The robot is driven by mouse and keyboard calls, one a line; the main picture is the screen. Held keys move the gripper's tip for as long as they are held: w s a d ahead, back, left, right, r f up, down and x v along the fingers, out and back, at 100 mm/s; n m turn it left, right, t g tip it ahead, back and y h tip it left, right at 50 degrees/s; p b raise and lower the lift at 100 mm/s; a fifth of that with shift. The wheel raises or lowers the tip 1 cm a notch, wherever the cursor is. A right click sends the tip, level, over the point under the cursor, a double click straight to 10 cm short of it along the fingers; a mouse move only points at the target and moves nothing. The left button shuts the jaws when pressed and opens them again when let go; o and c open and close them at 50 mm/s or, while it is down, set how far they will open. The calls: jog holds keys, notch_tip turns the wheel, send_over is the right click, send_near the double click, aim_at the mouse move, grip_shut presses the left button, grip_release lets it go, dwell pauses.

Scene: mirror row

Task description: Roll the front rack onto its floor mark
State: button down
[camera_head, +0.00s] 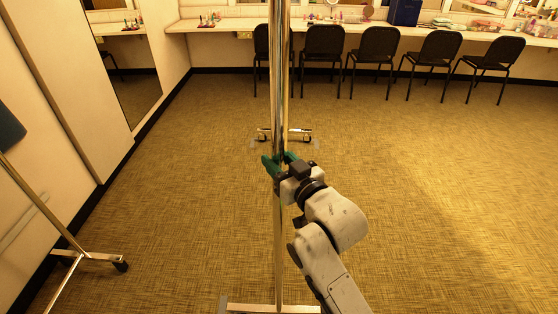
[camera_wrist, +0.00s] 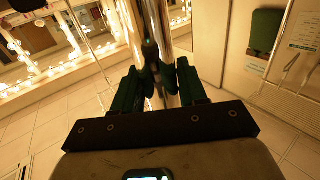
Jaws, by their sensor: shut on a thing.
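The front rack's chrome upright (camera_head: 279,230) runs from top to bottom of the head view, seen nearly end-on. Its near foot (camera_head: 262,308) shows at the bottom edge. Its far foot (camera_head: 285,131), with dark castors, stands on the carpet farther off. Pale floor mark pieces (camera_head: 313,144) show beside the far foot, and a pale patch shows by the near foot. My gripper (camera_head: 279,163) has green fingers shut on the upright. In the wrist view, my gripper (camera_wrist: 158,88) has the shiny upright (camera_wrist: 155,30) between its fingers.
Another rack (camera_head: 48,212) stands at the left, its castor on the carpet. A wall mirror (camera_head: 128,70) is at upper left. Several black chairs (camera_head: 323,45) line the counter (camera_head: 225,24) at the back. The carpet to the right is clear.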

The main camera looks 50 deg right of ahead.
jog(key=c, duration=0.7)
grip_release()
jog(key=shift+c, duration=0.2)
jog(key=b+v, duration=0.2)
jog(key=v, duration=0.8)
jog(key=shift+s+a, duration=0.15)
jog(key=shift+s, duration=0.25)
jog(key=s+a+f+n+g+y, duration=0.15)
jog(key=f+g, duration=0.25)
jog(key=f, duration=0.5)
jog(key=s+a+f+g+y, duration=0.25)
jog(key=f+g, duration=0.25)
jog(key=f, duration=0.4)
jog(key=s+a+f+n+g, duration=0.1)
jog(key=s+a+f+g, duration=0.1)
jog(key=s+f+g, duration=0.1)
jog(key=s+a+f+g+y, duration=0.1)
jog(key=s+a+f+g, duration=0.2)
jog(key=s, duration=0.4)
notch_tip(320, 180, down, 3)
jog(key=shift+s+a+r+n+g, duration=0.2)
jog(key=shift+n+g, duration=0.15)
jog(key=shift+g, duration=0.25)
